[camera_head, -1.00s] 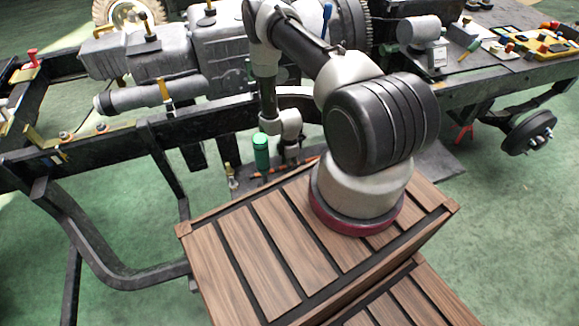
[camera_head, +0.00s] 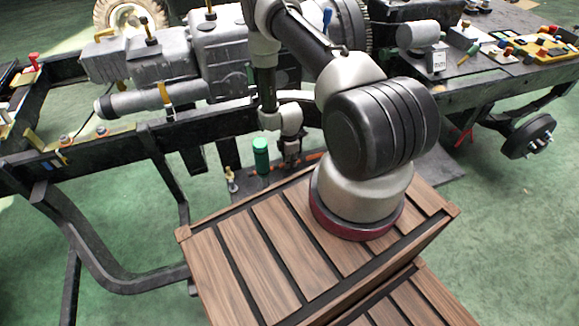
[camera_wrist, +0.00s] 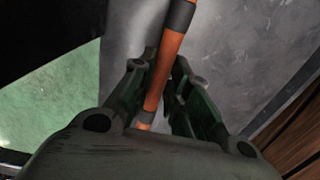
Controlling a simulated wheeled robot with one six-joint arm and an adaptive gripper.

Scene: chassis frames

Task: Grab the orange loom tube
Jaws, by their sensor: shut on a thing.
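The orange loom tube (camera_wrist: 163,78) runs between the two fingers of my gripper (camera_wrist: 165,95) in the wrist view, with dark and grey bands along it. The fingers are closed on it from both sides. In the head view, my gripper (camera_head: 289,158) is low behind the wooden crate, and short orange stretches of the tube (camera_head: 311,157) show beside it, near the grey surface below. Much of the tube is hidden by my gripper and the crate.
A green cylinder (camera_head: 261,156) stands just left of my gripper, and a small brass-coloured fitting (camera_head: 231,178) is farther left. The wooden crate (camera_head: 246,262) is in front. The dark chassis frame (camera_head: 75,165) and grey engine (camera_head: 155,60) lie behind and left.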

